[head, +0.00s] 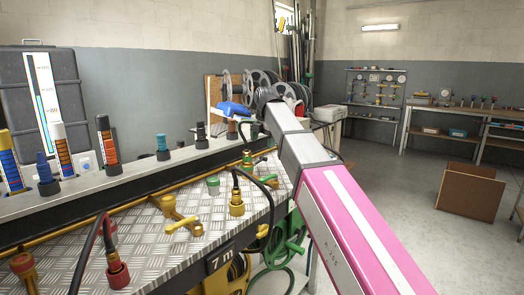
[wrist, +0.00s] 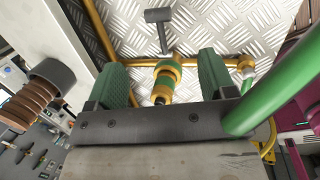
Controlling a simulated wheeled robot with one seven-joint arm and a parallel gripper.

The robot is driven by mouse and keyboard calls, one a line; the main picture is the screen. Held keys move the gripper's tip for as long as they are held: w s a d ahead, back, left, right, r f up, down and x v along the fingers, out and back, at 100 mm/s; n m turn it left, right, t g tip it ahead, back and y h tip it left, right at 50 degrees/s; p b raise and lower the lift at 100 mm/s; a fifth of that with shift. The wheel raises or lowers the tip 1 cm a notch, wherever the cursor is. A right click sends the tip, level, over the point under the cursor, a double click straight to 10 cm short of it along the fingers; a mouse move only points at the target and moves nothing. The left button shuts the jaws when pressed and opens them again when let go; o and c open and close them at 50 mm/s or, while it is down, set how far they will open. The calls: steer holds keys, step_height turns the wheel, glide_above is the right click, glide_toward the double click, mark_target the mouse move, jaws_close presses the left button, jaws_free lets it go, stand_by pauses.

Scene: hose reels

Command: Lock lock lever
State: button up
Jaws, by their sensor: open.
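No part is marked as the lock lever, and I cannot tell for certain which one it is. In the wrist view, a dark grey T-shaped lever (wrist: 158,17) stands over the ribbed metal plate, beyond my fingertips. A yellow fitting with a green band (wrist: 165,80) lies between my fingers, with no clear contact. My gripper (wrist: 161,66) is open, its two green-padded fingers apart. In the head view, a yellow T-shaped lever (head: 181,218) sits on the plate. My arm reaches forward at the right of the bench; my fingers cannot be made out there.
A thick green bar (wrist: 272,98) crosses close to my right finger. A brown ribbed cylinder (wrist: 35,95) stands at the left. In the head view, capped hose fittings (head: 237,205) and looping black hoses crowd the plate (head: 150,235). Open floor lies right of my arm, with a brown box (head: 470,190).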

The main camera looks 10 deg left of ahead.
steer(key=shift+v, duration=1.45)
